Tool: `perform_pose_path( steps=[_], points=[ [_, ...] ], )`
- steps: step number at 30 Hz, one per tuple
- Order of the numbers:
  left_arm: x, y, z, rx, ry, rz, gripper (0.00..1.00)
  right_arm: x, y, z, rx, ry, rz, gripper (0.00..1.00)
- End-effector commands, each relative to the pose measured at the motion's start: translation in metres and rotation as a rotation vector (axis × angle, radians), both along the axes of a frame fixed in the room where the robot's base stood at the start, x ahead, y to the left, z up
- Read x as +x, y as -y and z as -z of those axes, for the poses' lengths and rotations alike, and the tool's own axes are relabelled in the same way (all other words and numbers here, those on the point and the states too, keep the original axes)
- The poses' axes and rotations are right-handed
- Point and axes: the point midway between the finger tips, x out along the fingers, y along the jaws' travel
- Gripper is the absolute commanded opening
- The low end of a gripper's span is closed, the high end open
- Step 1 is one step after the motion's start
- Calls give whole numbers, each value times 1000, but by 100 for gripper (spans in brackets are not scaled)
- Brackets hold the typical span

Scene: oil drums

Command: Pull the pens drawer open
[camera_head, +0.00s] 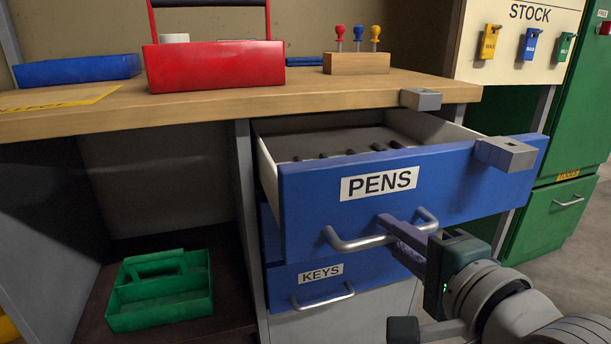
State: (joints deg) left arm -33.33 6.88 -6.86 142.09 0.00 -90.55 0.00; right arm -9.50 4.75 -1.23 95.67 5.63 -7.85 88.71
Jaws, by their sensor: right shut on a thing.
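The blue pens drawer (460,182) stands pulled out from under the wooden worktop, with a white PENS label on its front. Its inside shows dark, with several small dark items in it. Its metal bar handle (357,243) runs across the lower front. My right gripper (400,232) reaches in from the lower right and is shut on the right part of this handle; its fingers partly hide the bar. My left gripper is not in view.
Below is the blue keys drawer (378,275), shut, with its own handle (322,297). A grey block (506,153) sits on the pens drawer's right front edge. A green tote (160,298) stands in the lower left bay. A red toolbox (214,67) stands on the worktop.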

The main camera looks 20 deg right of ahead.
Motion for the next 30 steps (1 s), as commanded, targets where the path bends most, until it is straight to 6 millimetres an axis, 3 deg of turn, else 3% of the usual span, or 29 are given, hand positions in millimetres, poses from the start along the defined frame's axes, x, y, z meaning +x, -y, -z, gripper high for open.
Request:
perform_pose_path(
  steps=[1,3,13,20,30],
  points=[
    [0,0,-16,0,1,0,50,-14,0,-6,2,-7,0,0],
    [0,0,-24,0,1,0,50,-31,1,-5,1,-7,-1,0],
    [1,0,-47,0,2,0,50,-88,3,-2,-1,-2,-1,0],
    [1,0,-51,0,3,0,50,-103,3,-1,-1,1,-1,0],
    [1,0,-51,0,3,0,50,-105,3,0,-1,1,-1,0]
  ],
)
